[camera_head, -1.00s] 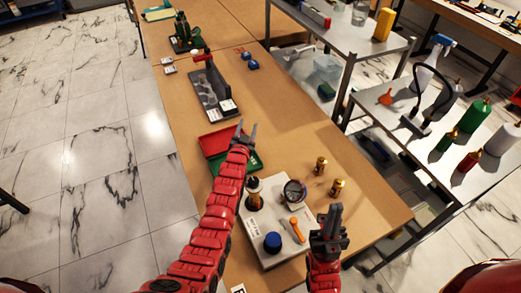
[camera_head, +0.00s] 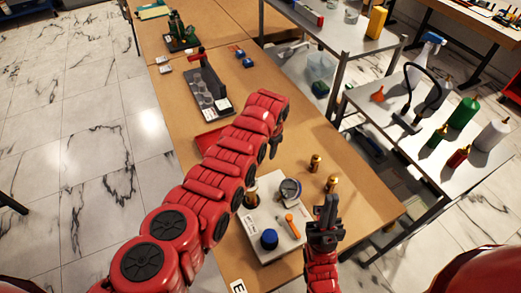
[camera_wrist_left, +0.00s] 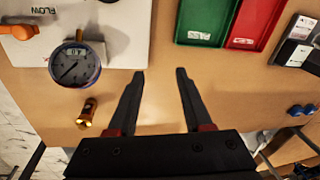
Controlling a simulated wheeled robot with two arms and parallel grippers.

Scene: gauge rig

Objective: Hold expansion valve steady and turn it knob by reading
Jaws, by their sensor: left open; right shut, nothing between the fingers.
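A white rig plate (camera_head: 262,218) lies on the bench with a round dial gauge (camera_head: 290,190), an orange handle (camera_head: 292,226) and a blue knob (camera_head: 269,239). A dark and brass fitting (camera_head: 250,198) at its left is partly hidden by my left arm. Two brass pieces (camera_head: 315,162) stand to its right; I cannot tell which part is the expansion valve. My left gripper (camera_wrist_left: 160,72) is open and empty above bare bench, beside the gauge (camera_wrist_left: 75,65) and one brass piece (camera_wrist_left: 87,112). My right gripper (camera_head: 328,198) is shut and empty at the plate's right.
A green tray (camera_wrist_left: 208,22) and a red tray (camera_wrist_left: 255,22) lie at the top of the left wrist view. A grey stand (camera_head: 208,92) is farther up the bench. A side table with bottles (camera_head: 462,112) stands right. Bare bench lies right of the brass pieces.

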